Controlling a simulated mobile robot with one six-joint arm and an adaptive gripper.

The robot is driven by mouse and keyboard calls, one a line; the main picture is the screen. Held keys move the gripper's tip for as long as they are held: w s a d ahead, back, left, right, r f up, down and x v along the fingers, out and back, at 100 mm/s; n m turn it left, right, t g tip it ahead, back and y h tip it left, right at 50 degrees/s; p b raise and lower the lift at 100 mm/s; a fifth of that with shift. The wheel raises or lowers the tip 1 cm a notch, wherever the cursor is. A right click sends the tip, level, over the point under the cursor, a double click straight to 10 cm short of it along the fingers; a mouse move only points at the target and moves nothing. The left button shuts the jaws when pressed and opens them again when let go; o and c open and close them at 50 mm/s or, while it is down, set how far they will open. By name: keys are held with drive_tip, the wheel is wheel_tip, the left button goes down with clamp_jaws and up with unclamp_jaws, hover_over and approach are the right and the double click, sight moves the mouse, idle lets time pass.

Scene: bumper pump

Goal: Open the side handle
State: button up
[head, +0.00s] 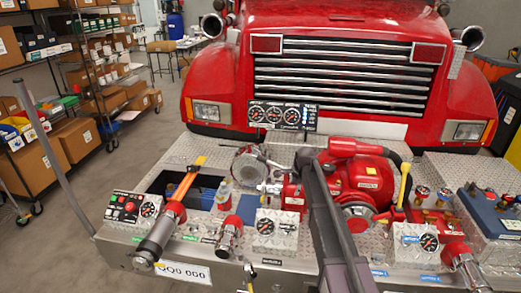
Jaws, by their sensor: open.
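Several handles show on the bumper pump in the head view, and I cannot tell for sure which is the side handle. A yellow lever (187,178) stands tilted on the left pipe (160,232). Another yellow lever (404,183) stands nearly upright on the right, above the red piping. A small yellow-tipped handle (250,274) hangs at the front edge below the middle gauge. My arm rises through the middle of the view. My gripper (269,175) is small and partly blended with the pump fittings near the silver cap (249,163). It is open and seems empty, apart from both yellow levers.
The red pump body (362,180) stands right of my arm, which hides part of it. Gauge panels (276,230) and outlets line the diamond-plate bumper (215,150). The red truck front (345,70) closes off the back. Floor is free at the left, before the shelves (100,60).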

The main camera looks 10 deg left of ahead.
sight(261, 157)
drive_tip(key=w+a+r+m+p, duration=0.3)
drive_tip(key=w+a+r+m, duration=0.1)
drive_tip(key=w, duration=0.5)
drive_tip(key=w+a+r+m+t+y+p, duration=0.1)
drive_tip(key=w+a+r+m+p, duration=0.3)
drive_tip(key=w+a, duration=0.5)
wheel_tip(261, 157, up, 2)
drive_tip(key=shift+a+r+p, duration=0.1)
drive_tip(key=shift+a+p, duration=0.2)
drive_tip(key=shift+w, duration=0.1)
drive_tip(key=b+x, duration=1.2)
drive_tip(key=x, duration=0.2)
drive_tip(key=shift+w+a+r, duration=0.15)
drive_tip(key=shift+a, duration=0.05)
